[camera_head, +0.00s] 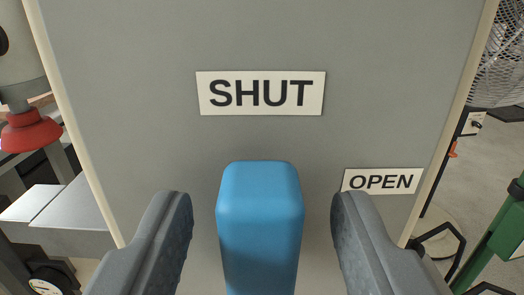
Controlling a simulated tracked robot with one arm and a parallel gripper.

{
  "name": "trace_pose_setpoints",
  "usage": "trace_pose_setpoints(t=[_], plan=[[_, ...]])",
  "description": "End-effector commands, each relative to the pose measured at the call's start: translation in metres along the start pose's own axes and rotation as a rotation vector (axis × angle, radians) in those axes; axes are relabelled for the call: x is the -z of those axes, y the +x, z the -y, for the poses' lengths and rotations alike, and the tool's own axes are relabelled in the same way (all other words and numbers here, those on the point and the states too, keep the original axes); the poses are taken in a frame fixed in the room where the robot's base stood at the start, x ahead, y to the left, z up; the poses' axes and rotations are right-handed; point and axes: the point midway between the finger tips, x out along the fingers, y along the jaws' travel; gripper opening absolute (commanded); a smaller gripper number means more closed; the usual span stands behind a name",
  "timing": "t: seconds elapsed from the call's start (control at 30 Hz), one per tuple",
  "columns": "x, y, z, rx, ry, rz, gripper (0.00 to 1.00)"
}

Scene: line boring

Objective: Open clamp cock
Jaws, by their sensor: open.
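The clamp cock shows as a blue block-shaped handle (260,230) at the bottom centre, its end pointing up toward the label "SHUT" (261,93). A second label "OPEN" (382,180) is to the right and lower. Both labels are on a grey panel (130,110). My gripper (262,205) is open, with one dark finger on each side of the blue handle. A gap shows between each finger and the handle, so neither finger is seen touching it. The lower part of the handle is cut off by the frame's bottom edge.
Left of the panel are a red cup-shaped part (31,130), a pale grey metal surface (75,205) and a round gauge (48,284). On the right are a wire fan guard (500,65) and a green post (500,238). The panel face around the labels is clear.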

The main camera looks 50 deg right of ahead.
Motion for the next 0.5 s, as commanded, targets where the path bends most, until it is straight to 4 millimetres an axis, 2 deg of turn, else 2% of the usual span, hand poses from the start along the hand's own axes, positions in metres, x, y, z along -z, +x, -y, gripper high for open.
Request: trace_pose_setpoints(t=[0.2, 0.5], plan=[[0.000, 0.016, 0.000, -0.001, 0.000, -0.001, 0.45], [0.000, 0.017, 0.000, 0.000, 0.000, -0.001, 0.45]])
